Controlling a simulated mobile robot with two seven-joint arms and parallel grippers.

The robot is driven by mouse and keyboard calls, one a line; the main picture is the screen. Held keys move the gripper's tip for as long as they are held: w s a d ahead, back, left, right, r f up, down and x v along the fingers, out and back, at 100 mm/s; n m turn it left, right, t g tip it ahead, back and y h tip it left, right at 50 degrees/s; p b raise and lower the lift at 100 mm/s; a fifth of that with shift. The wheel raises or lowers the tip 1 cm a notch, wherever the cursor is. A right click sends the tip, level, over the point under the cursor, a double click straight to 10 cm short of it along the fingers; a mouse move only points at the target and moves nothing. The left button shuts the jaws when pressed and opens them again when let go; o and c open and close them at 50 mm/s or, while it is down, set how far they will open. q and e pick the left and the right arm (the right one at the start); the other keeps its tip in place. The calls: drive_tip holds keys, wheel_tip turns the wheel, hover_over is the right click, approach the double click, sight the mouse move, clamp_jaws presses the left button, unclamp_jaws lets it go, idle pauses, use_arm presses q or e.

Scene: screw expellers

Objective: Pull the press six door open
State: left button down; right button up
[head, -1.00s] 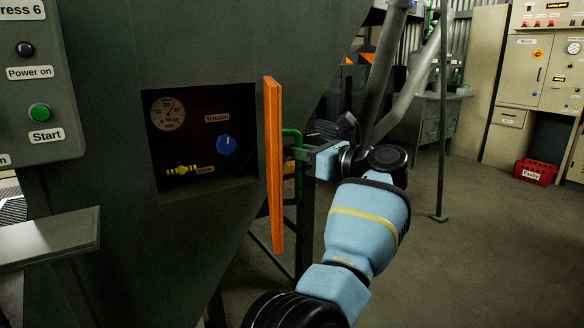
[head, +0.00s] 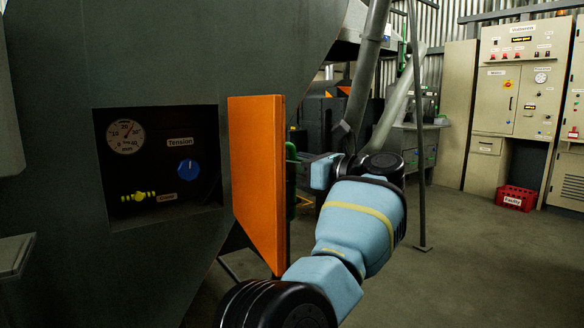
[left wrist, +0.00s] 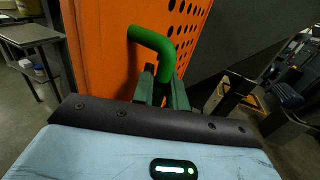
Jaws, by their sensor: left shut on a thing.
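The press six door (head: 255,180) is an orange panel standing open at the right edge of the recess in the dark press body (head: 60,180). Its inner face shows in the head view; its perforated other face shows in the left wrist view (left wrist: 100,50). A bent green handle (left wrist: 152,38) is on that perforated face. My left gripper (left wrist: 163,92) is shut on the handle; in the head view it (head: 306,165) sits just right of the door, with the grip partly hidden behind the door edge. My right gripper is not in view.
The open recess shows a gauge (head: 125,137), a blue tension knob (head: 188,166) and a yellow clamp part (head: 138,196). Slanted grey pipes (head: 400,95) stand behind my arm. A red crate (head: 517,197) lies by beige cabinets (head: 515,100).

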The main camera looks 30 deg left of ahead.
use_arm(q)
drive_tip(key=c, duration=1.5)
unclamp_jaws()
drive_tip(key=shift+s, duration=0.1)
